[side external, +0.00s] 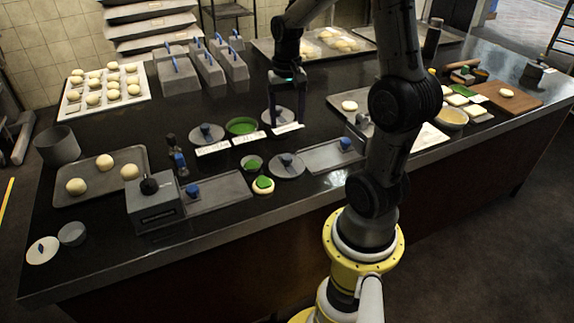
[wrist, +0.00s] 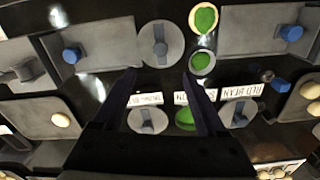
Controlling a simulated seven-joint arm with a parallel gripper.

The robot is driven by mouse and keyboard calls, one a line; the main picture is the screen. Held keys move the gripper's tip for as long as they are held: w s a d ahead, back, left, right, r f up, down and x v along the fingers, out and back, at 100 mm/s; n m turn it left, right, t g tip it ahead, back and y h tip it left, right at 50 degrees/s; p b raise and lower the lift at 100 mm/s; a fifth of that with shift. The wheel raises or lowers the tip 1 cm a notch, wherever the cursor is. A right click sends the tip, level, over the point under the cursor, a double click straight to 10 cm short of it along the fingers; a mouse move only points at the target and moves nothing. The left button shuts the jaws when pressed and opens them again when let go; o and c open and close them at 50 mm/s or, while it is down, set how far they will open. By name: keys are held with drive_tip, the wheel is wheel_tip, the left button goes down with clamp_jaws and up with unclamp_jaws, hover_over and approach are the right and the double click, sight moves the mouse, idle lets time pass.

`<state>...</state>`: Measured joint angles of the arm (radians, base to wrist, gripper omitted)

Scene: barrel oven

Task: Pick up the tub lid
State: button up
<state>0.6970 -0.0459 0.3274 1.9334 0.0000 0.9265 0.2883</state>
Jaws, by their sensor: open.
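Several round grey lids with raised grips lie on the dark counter; I cannot tell which one is the tub lid. One lid (side external: 286,165) lies in front of my gripper, and shows at the top centre of the wrist view (wrist: 153,50). A second lid (side external: 205,133) lies left of a green-filled bowl (side external: 241,126). A third lid (side external: 270,116) is partly hidden behind my gripper. A white disc with a blue mark (side external: 42,250) lies at the front left beside a small grey tub (side external: 72,234). My gripper (side external: 287,122) points down, open and empty, above the counter.
White label cards (side external: 212,148) lie near the lids. Grey trays with blue knobs (side external: 324,156) flank the front lid. Grey blocks with blue handles (side external: 208,68) stand behind. A larger grey tub (side external: 57,147) stands left.

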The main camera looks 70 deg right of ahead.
sight(287, 156)
wheel_tip(287, 156, down, 12)
drive_tip(key=shift+a+r, duration=0.1)
idle(0.5)
clamp_jaws()
